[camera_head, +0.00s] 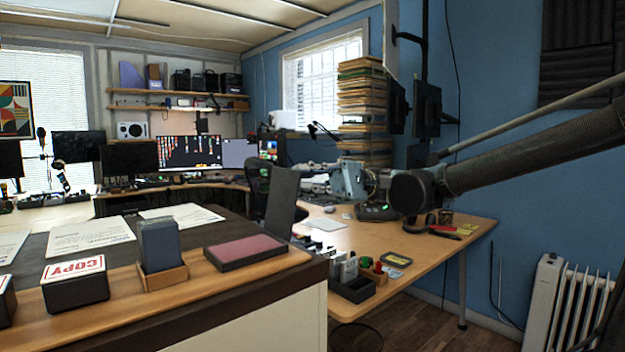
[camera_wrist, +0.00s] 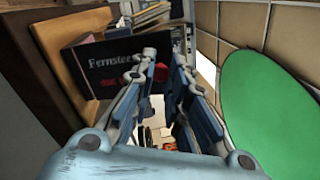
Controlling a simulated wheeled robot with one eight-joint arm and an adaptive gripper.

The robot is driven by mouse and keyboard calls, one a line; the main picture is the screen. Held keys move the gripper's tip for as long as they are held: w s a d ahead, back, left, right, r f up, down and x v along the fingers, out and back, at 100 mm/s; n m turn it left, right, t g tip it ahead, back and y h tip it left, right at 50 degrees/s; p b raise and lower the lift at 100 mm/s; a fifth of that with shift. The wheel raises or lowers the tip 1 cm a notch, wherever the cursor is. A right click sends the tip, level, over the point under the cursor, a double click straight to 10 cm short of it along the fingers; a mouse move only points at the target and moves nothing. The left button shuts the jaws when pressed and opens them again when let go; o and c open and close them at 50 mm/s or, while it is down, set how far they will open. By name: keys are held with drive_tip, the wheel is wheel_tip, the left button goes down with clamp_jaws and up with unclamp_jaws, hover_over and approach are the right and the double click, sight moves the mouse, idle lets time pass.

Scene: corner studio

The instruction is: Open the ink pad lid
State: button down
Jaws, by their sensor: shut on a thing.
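The ink pad (camera_head: 245,254) lies on the wooden ledge in the head view, its dull red pad face bare. Its dark grey lid (camera_head: 281,200) stands upright at the pad's right edge, tall and open. In the wrist view the lid's dark outer face (camera_wrist: 105,62) shows white lettering "Fernstee…" and red print, partly hidden by a finger. My gripper (camera_head: 304,168) reaches from the right to the lid's upper edge. In the wrist view its fingertips (camera_wrist: 165,54) close at the lid's edge; the exact contact is hard to see.
A "COPY" stamp block (camera_head: 75,284), a blue-grey block in a wooden holder (camera_head: 162,276) and papers (camera_head: 90,237) are left of the pad. A lower wooden desk (camera_head: 415,246) with a stamp organizer (camera_head: 353,287) extends right. A green disc (camera_wrist: 268,112) fills the wrist view's right.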

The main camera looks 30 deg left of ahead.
drive_tip(key=c, duration=1.5)
unclamp_jaws()
drive_tip(key=shift+s+a, duration=0.1)
drive_tip(key=shift+s, duration=0.05)
drive_tip(key=shift+c, duration=0.2)
drive_tip(key=v, duration=1.2)
drive_tip(key=w+d+f+m+t, duration=0.4)
drive_tip(key=d+f+t, duration=0.4)
drive_tip(key=d+f, duration=0.3)
drive_tip(key=w+d+f+m+t, duration=0.35)
drive_tip(key=d+f+t, duration=0.35)
drive_tip(key=d+f, duration=0.5)
drive_tip(key=d+f+t+h, duration=0.2)
drive_tip(key=d+f+h, duration=0.1)
drive_tip(key=d+f, duration=0.4)
drive_tip(key=d+f+m+t+h, duration=0.1)
drive_tip(key=d+f+t+h, duration=0.2)
drive_tip(key=d+f, duration=0.5)
drive_tip(key=w+d+h, duration=0.1)
drive_tip(key=d, duration=0.5)
drive_tip(key=shift+d+f+t, duration=0.25)
drive_tip(key=shift+d+t, duration=0.05)
drive_tip(key=shift+d, duration=0.05)
